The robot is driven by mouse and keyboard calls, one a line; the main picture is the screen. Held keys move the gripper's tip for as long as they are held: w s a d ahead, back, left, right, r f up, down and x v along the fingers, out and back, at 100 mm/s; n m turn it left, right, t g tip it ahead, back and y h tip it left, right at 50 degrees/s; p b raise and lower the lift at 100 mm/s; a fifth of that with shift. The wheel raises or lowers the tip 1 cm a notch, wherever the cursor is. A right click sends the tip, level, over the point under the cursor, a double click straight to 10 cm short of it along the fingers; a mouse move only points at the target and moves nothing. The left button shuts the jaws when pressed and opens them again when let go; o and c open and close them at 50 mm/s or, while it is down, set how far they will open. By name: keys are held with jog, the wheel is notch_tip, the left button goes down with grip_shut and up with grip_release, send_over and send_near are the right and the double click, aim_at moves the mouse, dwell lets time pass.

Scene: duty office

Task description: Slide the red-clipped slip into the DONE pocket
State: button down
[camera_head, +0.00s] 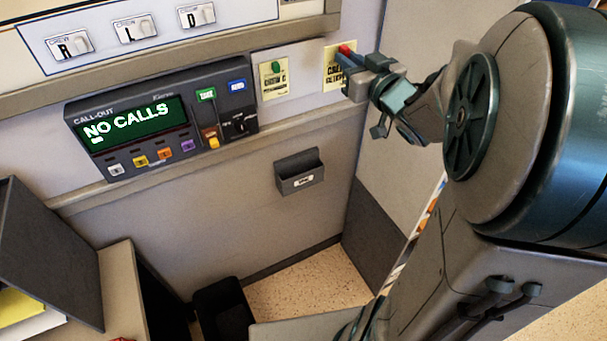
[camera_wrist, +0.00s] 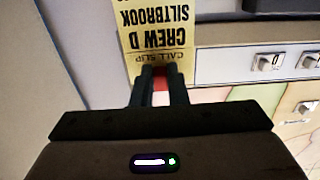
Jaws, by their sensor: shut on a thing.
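The red-clipped slip (camera_head: 336,76) is a yellow card at the upper middle of the head view, in front of the wall panel. Its red clip (camera_head: 345,49) is at the top. In the wrist view the slip (camera_wrist: 157,32) appears upside down and reads CALL SLIP, CREW D, SILTBROOK. My gripper (camera_head: 352,62) is shut on the red clip, which shows between the fingers in the wrist view (camera_wrist: 160,84). Whether the slip still touches the panel, I cannot tell. A small grey pocket (camera_head: 300,170) is on the wall below; its label is too small to read surely. It looks empty.
A green-clipped yellow slip (camera_head: 273,80) hangs just left of the held one. The call-out console (camera_head: 160,115) showing NO CALLS is further left. A dark bin (camera_head: 222,308) stands on the floor. The wall between slip and pocket is clear apart from a ledge.

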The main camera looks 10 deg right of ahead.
jog(key=w+a+f+b, duration=0.1)
jog(key=a+f+b, duration=0.1)
jog(key=f+b, duration=1.35)
jog(key=w+a+f+b, duration=0.1)
jog(key=a+f+b, duration=0.2)
jog(key=f+b, duration=1.2)
jog(key=w+a+f+p, duration=0.2)
jog(key=w+f+p, duration=0.1)
jog(key=w, duration=0.5)
jog(key=shift+f, duration=0.15)
jog(key=shift+f, duration=0.1)
jog(key=shift+f+b, duration=4.1)
jog(key=shift+f, duration=0.15)
jog(key=c, duration=1.3)
grip_release()
jog(key=shift+c, duration=0.2)
